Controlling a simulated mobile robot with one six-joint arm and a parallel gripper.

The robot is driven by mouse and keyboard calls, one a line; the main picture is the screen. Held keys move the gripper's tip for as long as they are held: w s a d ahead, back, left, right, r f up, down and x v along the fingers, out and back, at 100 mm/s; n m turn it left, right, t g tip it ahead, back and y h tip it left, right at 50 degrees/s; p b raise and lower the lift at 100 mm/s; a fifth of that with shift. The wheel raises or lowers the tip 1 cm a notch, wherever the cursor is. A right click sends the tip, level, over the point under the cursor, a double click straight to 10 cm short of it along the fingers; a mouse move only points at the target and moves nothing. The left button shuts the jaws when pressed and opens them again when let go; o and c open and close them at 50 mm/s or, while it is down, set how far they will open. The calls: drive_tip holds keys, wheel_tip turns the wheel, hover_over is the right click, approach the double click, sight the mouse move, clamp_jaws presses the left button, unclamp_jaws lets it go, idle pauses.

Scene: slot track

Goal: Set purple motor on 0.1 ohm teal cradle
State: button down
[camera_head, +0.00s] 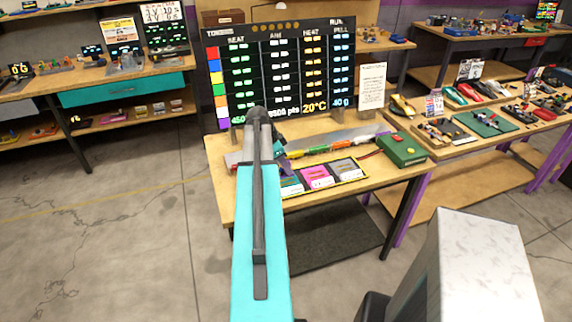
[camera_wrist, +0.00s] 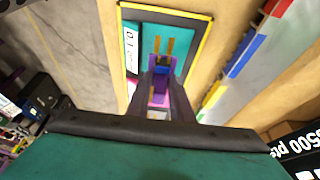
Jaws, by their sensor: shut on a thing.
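In the head view the teal cradle (camera_head: 291,187) is at the left end of a dark mat, partly behind my arm. My arm largely hides the gripper there.
A pink cradle (camera_head: 317,177) and a grey cradle (camera_head: 345,169) sit beside the teal one. A row of coloured motors (camera_head: 317,149) lies behind them. A green box (camera_head: 403,149) stands at the right. A large scoreboard (camera_head: 285,75) rises at the back.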

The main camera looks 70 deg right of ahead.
sight(285, 173)
drive_tip(key=shift+f+b, duration=0.9)
drive_tip(key=shift+f, duration=1)
drive_tip(key=shift+f, duration=0.25)
drive_tip(key=c, duration=1.5)
unclamp_jaws()
drive_tip(key=shift+r, duration=0.1)
drive_tip(key=shift+b+v, duration=1.75)
drive_tip(key=shift+v, duration=5.1)
